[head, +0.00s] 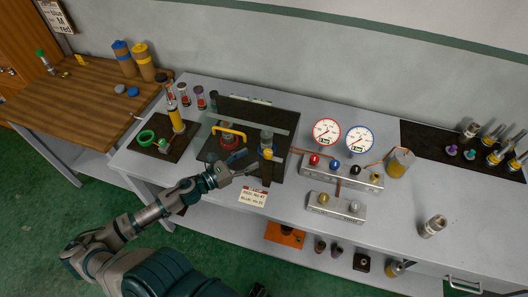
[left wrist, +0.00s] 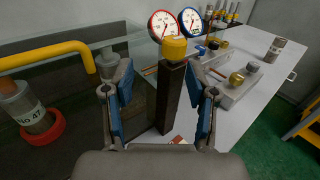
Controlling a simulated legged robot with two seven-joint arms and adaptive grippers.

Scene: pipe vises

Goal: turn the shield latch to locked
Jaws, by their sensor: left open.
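The shield latch looks like a yellow knob (head: 267,153) on a dark upright post at the front right of the clear shield. In the left wrist view the yellow knob (left wrist: 174,49) and its dark post (left wrist: 171,97) stand ahead, between the lines of my two fingers. The shield has a yellow bar handle (head: 229,131), which also crosses the left of the wrist view (left wrist: 45,55). My left gripper (head: 242,163) is open and empty, a little short of the post on its front left side. I see no contact. My right gripper is not in view.
A labelled pipe in a red ring (left wrist: 38,110) stands behind the shield. Red and blue gauges (head: 326,132) stand right of the latch above a grey valve block (head: 340,174). A small sign (head: 253,197) lies near the front edge. The bench's front right is mostly clear.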

